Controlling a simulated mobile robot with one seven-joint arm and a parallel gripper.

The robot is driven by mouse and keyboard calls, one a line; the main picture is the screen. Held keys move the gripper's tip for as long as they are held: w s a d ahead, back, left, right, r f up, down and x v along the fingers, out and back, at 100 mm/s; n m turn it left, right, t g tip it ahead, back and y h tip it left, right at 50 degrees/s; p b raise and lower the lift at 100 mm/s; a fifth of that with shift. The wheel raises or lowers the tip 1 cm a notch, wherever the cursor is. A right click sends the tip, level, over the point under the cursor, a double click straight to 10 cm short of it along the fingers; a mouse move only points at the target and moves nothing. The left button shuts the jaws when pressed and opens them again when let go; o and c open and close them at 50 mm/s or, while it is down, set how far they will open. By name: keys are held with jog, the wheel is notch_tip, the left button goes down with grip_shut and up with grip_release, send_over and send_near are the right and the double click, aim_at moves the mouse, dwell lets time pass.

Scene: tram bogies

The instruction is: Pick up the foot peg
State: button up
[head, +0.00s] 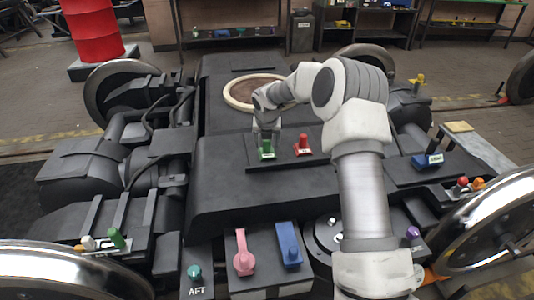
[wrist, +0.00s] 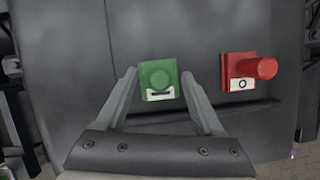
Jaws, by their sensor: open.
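A green peg on a square green base (head: 266,151) stands on the dark raised plate at the middle of the bogie. In the wrist view the green peg (wrist: 160,80) carries a white label with a dark bar-like mark. My gripper (head: 265,132) is open above it; in the wrist view the gripper's fingers (wrist: 159,76) lie either side of the green peg, with gaps. A red peg (head: 302,146) stands to the right; in the wrist view the red peg (wrist: 250,68) has a white label with a dark ring. I cannot tell which one is called the foot peg.
In front are a pink handle (head: 242,254), a blue block (head: 288,245) and a teal knob (head: 194,271) by "AFT". Several small pegs, including a green one (head: 117,238), stand near the wheels. A round ring (head: 237,104) lies behind. The plate around both pegs looks clear.

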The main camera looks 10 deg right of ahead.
jog(key=shift+w+f, duration=0.2)
jog(key=shift+f, duration=0.2)
grip_shut()
jog(key=shift+r, duration=0.1)
